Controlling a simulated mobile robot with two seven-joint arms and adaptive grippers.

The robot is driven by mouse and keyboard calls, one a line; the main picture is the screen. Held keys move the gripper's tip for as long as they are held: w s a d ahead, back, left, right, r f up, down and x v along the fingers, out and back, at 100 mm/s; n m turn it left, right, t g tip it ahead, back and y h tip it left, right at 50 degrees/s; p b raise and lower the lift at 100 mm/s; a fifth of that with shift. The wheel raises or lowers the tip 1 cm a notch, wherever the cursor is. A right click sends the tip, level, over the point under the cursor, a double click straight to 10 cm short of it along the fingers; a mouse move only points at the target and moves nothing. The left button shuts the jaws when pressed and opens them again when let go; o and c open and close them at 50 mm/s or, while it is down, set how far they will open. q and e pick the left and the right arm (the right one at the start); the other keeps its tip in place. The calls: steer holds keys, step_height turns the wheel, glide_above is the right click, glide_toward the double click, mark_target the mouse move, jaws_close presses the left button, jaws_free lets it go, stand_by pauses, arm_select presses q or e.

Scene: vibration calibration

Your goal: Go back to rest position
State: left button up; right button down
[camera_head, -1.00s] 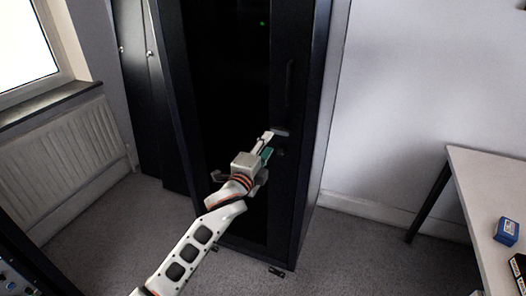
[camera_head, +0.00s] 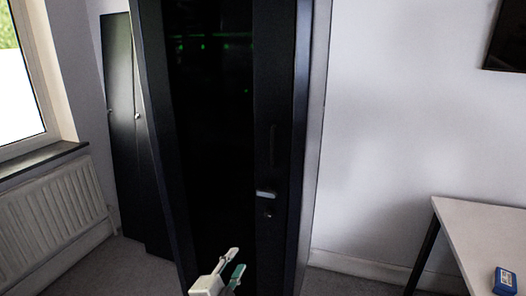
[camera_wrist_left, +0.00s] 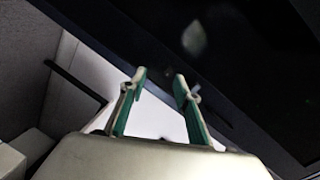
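My left gripper (camera_head: 233,264) is at the bottom middle of the head view, in front of the lower part of a tall black cabinet (camera_head: 284,140). Its two fingers with green pads are apart, with nothing between them; they also show in the left wrist view (camera_wrist_left: 160,88). The cabinet has a dark glass door (camera_head: 210,150) with small green lights behind it. A light grey handle (camera_head: 265,194) sits on the door frame, above and to the right of the gripper, apart from it. My right gripper is in neither view.
A white table (camera_head: 470,235) with a blue box (camera_head: 506,281) stands at the right. A radiator (camera_head: 50,225) is under the window at the left. Dark locker doors (camera_head: 122,130) stand left of the cabinet. Grey floor (camera_head: 335,283) shows between cabinet and table.

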arm_select(q)
steer(key=s+a+f+n+g, duration=0.1)
steer(key=s+a+f+n, duration=0.2)
steer(key=s+f, duration=0.3)
steer(key=s+a+f+n+g+y, duration=0.1)
steer(key=s+a+f+n+g, duration=0.1)
steer(key=s+a+f+n, duration=0.2)
steer(key=s+a+f+n+g, duration=0.1)
steer(key=s+a+f+n, duration=0.3)
steer(key=s+f, duration=0.5)
steer(key=s+n, duration=0.1)
steer(key=s, duration=0.8)
steer(key=shift+a+f+g+y, duration=0.15)
steer(key=shift+f+g+y, duration=0.15)
steer(key=shift+f+y, duration=0.1)
steer(key=shift+o, duration=0.6)
